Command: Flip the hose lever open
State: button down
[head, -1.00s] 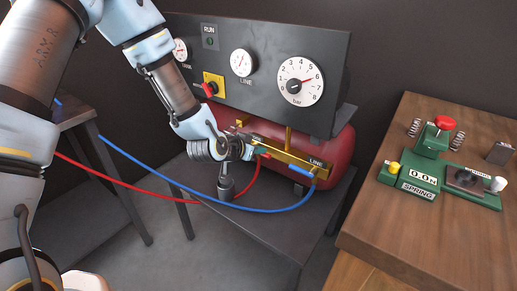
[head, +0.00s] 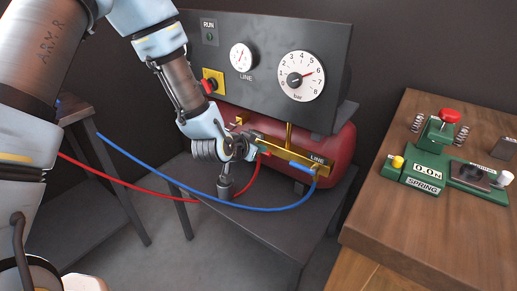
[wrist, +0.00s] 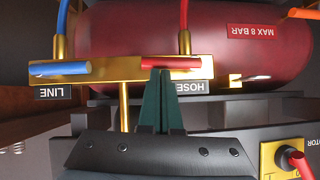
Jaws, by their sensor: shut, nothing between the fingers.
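The hose lever is a red handle lying along the brass manifold, above the upside-down HOSE label in the wrist view (wrist: 170,63). It shows small in the head view (head: 265,153). My gripper (wrist: 162,74) is shut and empty. Its dark green fingertips are at the lever's near edge, left of the lever's middle in the wrist view; I cannot tell whether they touch it. In the head view my gripper (head: 255,146) is at the left part of the manifold (head: 290,155) and partly hides it.
A blue LINE lever (wrist: 60,69) lies along the manifold's other end. A red tank (wrist: 120,30) is behind. A gauge panel (head: 265,60) stands above, with a red knob on a yellow plate (wrist: 285,160). Red and blue hoses loop in front. A wooden bench (head: 420,225) stands at right.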

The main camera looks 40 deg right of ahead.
notch_tip(320, 180, down, 8)
jog(key=w+m+t+h+b, duration=0.1)
jog(key=m+t+b, duration=0.9)
jog(key=b, duration=0.6)
jog(key=shift+w+a+r+m+h+b, duration=0.2)
jog(key=shift+w+m+h+b, duration=0.1)
jog(key=shift+m, duration=0.1)
jog(key=shift+s, duration=0.1)
